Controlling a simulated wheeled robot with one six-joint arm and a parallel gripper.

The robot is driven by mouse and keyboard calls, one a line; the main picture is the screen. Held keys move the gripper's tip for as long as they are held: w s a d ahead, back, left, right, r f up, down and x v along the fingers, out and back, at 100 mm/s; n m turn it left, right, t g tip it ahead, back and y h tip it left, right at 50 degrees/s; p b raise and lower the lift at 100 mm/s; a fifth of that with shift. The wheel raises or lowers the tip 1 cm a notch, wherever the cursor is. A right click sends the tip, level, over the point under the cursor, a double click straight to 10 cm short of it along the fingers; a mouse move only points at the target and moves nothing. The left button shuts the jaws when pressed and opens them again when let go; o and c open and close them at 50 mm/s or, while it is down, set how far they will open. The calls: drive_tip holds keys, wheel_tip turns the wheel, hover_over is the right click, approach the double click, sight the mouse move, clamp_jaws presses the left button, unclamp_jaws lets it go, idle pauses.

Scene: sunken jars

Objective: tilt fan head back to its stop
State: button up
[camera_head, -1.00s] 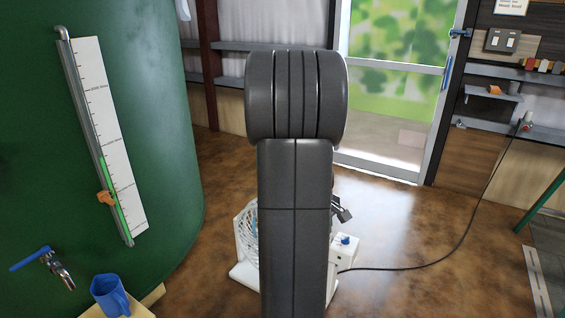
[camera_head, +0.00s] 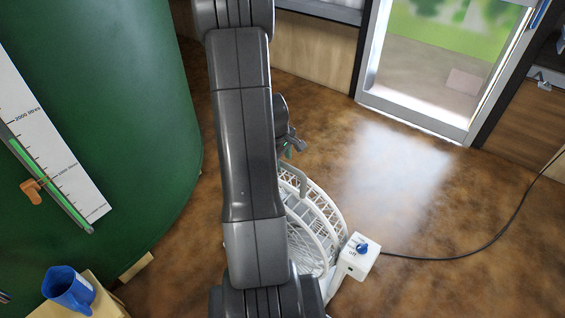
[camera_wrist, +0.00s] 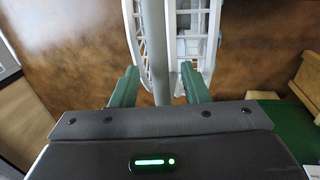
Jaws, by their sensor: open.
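The white fan (camera_head: 330,212) stands on the floor in the head view, partly hidden behind my arm. Its round cage looks tilted, and a pale grey handle (camera_head: 301,182) rises from its top. My gripper (camera_wrist: 159,82) is open, with its two green fingers on either side of a grey bar (camera_wrist: 154,40) of the fan in the wrist view. I cannot tell whether a finger touches the bar. White cage parts (camera_wrist: 191,25) lie beyond the fingers. In the head view the gripper (camera_head: 290,148) is mostly hidden, just above the fan.
A control box with a blue knob (camera_head: 361,247) sits beside the fan, and a black cable (camera_head: 450,256) runs right across the floor. A green tank (camera_head: 120,110) stands left, with a blue jug (camera_head: 68,288) on a wooden stand. The floor toward the glass door (camera_head: 425,75) is clear.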

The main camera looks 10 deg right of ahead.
drive_tip(key=shift+w+f, duration=0.2)
drive_tip(key=shift+f, duration=0.25)
drive_tip(key=shift+d+f, duration=0.1)
drive_tip(key=shift+f, duration=0.05)
clamp_jaws()
drive_tip(key=shift+d, duration=0.1)
